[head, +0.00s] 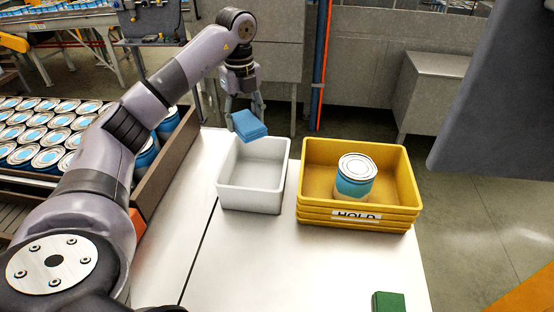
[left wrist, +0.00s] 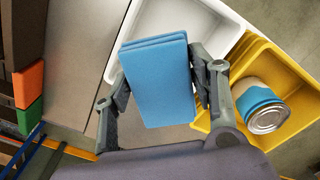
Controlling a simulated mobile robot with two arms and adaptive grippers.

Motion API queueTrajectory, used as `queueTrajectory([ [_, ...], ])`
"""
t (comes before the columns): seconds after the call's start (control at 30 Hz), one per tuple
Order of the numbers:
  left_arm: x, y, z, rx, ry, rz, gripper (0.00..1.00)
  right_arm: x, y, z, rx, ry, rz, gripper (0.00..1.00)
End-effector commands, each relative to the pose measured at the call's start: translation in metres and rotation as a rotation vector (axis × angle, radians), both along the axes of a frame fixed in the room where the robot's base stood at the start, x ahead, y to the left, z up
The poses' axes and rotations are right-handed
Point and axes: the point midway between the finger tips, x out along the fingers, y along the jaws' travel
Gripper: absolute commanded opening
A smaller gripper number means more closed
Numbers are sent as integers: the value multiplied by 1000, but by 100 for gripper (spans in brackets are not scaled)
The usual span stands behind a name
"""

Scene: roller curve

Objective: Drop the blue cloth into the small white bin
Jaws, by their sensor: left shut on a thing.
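The blue cloth (head: 250,125) is a folded, flat pad. My left gripper (head: 241,108) is shut on it and holds it in the air, at the far side of the small white bin (head: 252,197) in the head view. The white bin stands on the white table and its visible inside is empty. In the left wrist view the cloth (left wrist: 158,85) sits between the two fingers (left wrist: 155,92), and the white bin (left wrist: 205,18) shows partly behind it. My right gripper is not in view.
A yellow bin (head: 358,214) marked HOLD, with a blue can (head: 355,180) in it, stands right of the white bin. A tray of several cans (head: 45,140) is at the left. A green block (head: 388,302) lies at the table's front right.

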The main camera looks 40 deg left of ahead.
Motion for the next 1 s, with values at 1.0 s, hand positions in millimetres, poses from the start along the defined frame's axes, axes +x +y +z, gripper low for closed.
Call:
queueTrajectory([
  [1.0,-1,0,-60,0,-1,-2,23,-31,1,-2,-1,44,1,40],
])
